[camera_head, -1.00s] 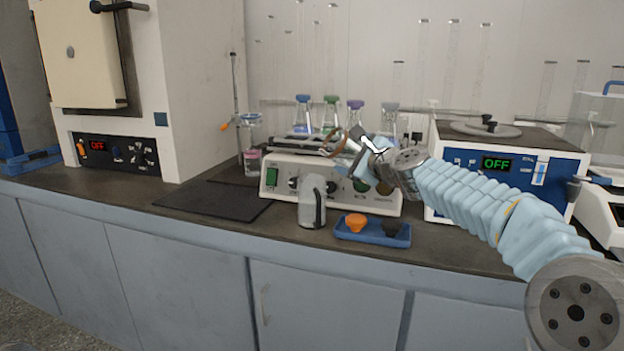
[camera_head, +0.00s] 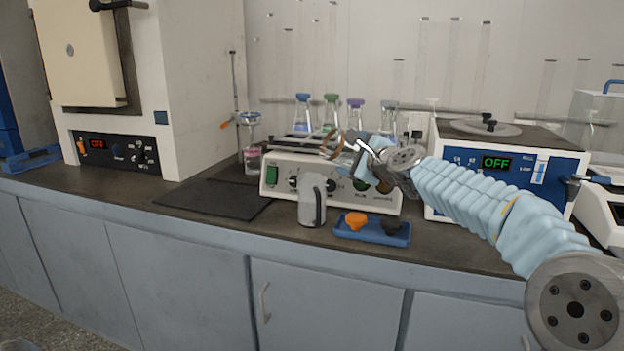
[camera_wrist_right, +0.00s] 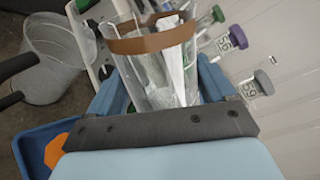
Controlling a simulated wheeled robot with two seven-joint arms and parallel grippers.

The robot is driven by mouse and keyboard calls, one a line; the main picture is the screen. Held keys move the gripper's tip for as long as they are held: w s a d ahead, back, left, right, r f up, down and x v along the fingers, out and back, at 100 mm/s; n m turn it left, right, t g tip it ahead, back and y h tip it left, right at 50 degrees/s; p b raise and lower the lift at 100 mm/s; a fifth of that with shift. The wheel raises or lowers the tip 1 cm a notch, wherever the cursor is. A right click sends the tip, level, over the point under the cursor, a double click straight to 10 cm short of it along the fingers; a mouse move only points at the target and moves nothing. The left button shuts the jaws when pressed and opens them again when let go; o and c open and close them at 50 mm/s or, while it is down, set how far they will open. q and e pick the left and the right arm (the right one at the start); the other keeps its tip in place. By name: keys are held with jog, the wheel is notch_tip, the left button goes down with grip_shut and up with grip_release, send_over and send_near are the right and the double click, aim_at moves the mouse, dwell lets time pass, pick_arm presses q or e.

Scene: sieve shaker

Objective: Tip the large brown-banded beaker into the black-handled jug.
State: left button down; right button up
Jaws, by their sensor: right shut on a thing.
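The large brown-banded beaker (camera_head: 332,144) is clear glass with a brown band near its rim. My right gripper (camera_head: 362,147) is shut on it and holds it in the air, above and a little right of the jug. The beaker appears tilted with its rim toward the left, but its clear wall is hard to make out. It fills the upper middle of the right wrist view (camera_wrist_right: 160,75). The jug (camera_head: 311,203), pale and see-through with a black handle, stands upright on the bench; it also shows in the right wrist view (camera_wrist_right: 57,62). My left gripper is out of view.
A shaker (camera_head: 285,172) with several stoppered flasks stands behind the jug. A blue tray (camera_head: 345,236) with orange and black pieces lies right of the jug. A dark mat (camera_head: 210,199) lies to the left. A blue-fronted device (camera_head: 540,188) stands at the right.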

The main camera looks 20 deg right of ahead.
jog(key=shift+a+f+n, duration=0.1)
jog(key=shift+f+n, duration=0.1)
jog(key=shift+n, duration=0.7)
dwell(0.9)
jog(key=shift+a+r+n+p, duration=0.25)
jog(key=shift+a+n+p, duration=0.15)
jog(key=shift+p, duration=0.6)
jog(key=shift+s+a+r+n+h+p, duration=0.1)
jog(key=shift+a+r+n+h+p, duration=0.2)
jog(key=shift+n, duration=0.1)
dwell(1.0)
jog(key=shift+a+f+n, duration=0.25)
jog(key=shift+f+n, duration=0.05)
jog(key=shift+n, duration=0.4)
dwell(1.1)
jog(key=shift+a, duration=0.1)
